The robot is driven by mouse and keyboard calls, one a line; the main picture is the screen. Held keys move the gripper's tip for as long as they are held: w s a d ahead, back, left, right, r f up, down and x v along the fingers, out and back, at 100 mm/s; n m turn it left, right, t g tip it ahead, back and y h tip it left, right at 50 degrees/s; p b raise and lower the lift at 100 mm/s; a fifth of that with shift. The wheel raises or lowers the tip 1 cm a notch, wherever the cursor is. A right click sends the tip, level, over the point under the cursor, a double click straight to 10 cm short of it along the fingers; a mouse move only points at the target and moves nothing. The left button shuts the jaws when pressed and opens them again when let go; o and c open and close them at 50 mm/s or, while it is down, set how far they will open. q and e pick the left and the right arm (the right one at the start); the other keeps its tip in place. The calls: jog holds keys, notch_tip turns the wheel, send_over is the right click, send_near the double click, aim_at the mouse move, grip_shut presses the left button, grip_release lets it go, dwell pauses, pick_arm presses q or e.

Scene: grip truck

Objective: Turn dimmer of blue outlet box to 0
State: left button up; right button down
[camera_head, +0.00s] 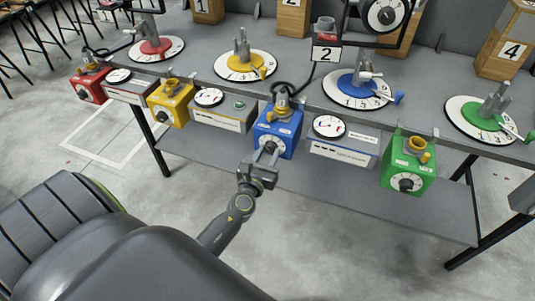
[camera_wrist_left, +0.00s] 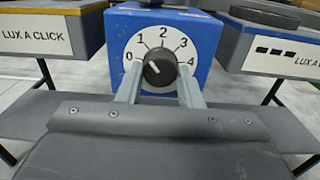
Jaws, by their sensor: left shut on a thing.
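The blue outlet box (camera_head: 286,135) stands at the front edge of the table, with a yellow socket and plug on top. Its front carries the dimmer, a white dial (camera_wrist_left: 160,45) marked 0 to 4 with a round black knob (camera_wrist_left: 159,72) at its centre. The knob has a small white mark left of its middle; I cannot tell exactly which number it points to. My left gripper (camera_head: 267,154) reaches the box from the front. In the left wrist view its fingers (camera_wrist_left: 159,80) stand on both sides of the knob, shut on it. My right gripper is not in view.
Red (camera_head: 90,86), yellow (camera_head: 170,103) and green (camera_head: 407,170) outlet boxes stand along the same table edge. White-labelled meter boxes (camera_head: 342,142) sit between them. Round dials with coloured levers (camera_head: 357,89) lie behind. Free floor lies in front of the table.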

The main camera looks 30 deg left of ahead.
pick_arm(q)
jog(key=shift+n, duration=0.3)
jog(key=n+b, duration=0.1)
jog(key=n, duration=0.1)
jog(key=shift+f+n, duration=0.1)
jog(key=shift+n, duration=0.2)
jog(key=n+b, duration=0.1)
jog(key=n, duration=0.3)
jog(key=shift+b, duration=0.3)
jog(key=shift+d+n, duration=0.1)
jog(key=shift+n, duration=0.2)
jog(key=o, duration=1)
